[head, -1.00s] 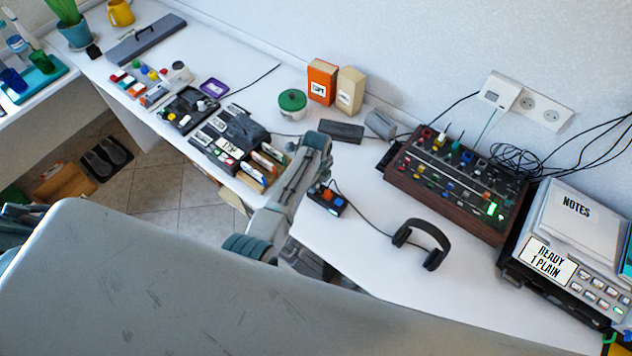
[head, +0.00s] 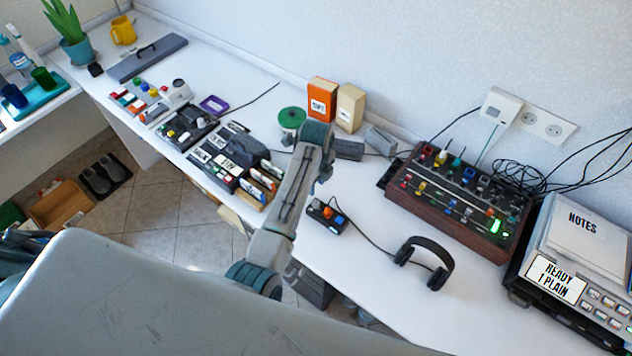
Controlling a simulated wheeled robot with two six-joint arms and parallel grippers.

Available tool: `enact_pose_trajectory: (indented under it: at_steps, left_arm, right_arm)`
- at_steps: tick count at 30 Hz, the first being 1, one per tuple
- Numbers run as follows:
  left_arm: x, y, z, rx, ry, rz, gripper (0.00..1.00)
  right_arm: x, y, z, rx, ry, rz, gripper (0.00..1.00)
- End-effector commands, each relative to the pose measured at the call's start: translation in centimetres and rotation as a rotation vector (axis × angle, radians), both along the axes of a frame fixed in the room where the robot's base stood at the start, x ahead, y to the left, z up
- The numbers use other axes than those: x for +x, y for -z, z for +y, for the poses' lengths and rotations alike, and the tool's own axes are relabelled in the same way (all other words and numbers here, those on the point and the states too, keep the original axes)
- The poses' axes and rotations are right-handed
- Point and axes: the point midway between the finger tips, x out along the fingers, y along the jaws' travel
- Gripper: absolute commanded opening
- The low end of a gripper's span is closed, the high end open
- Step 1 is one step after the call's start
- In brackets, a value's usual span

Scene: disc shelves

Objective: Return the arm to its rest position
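One of my grey arms (head: 285,205), with teal joints, rises in the middle of the head view from behind the large grey body part in the foreground. Its upper bend (head: 316,136) stands in front of the white worktop. A darker part hangs just below this bend on the right. I cannot make out the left gripper's fingers or whether they are open. No held object can be made out. My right gripper does not show clearly in this view.
The worktop (head: 365,255) holds a cassette rack (head: 222,168), green-lidded pot (head: 292,118), orange box (head: 321,100), cream box (head: 350,108), small button box (head: 327,215), headphones (head: 428,257), control panel (head: 455,205) and a device reading READY 1 PLAIN (head: 556,277). Tiled floor lies left of the arm.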

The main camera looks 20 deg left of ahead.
Motion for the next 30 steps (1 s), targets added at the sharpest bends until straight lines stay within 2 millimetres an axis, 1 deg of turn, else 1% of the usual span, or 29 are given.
enact_pose_trajectory:
  at_steps: [3,6,20,23,26,29,30]
  left_arm:
    - [0.0,-1.0,0.0,0.0,0.0,-0.002,0.32]
    - [0.0,-1.3,0.0,0.0,0.0,0.0,0.32]
    - [0.0,-1.3,0.0,0.0,0.0,0.0,0.32]
    - [-0.4,-1.1,0.2,0.002,-0.021,-0.002,0.32]
    - [-2.0,-0.5,1.3,0.004,-0.12,-0.016,0.32]
    - [-5.3,0.4,3.2,0.009,-0.32,-0.046,0.32]
    - [-6.9,0.7,4.1,0.01,-0.418,-0.064,0.32]
  right_arm:
    - [0.0,0.3,-0.1,-0.001,0.0,0.0,0.0]
    - [0.0,0.4,-0.1,-0.001,0.0,0.0,0.0]
    - [0.0,0.3,-0.1,-0.001,0.0,0.0,0.0]
    - [0.0,0.3,-0.1,-0.001,0.0,0.0,0.0]
    - [0.0,0.3,-0.1,-0.001,0.0,0.0,0.0]
    - [0.0,0.3,-0.1,-0.001,0.0,0.0,0.0]
    - [0.0,0.3,-0.1,-0.001,0.0,0.0,0.0]
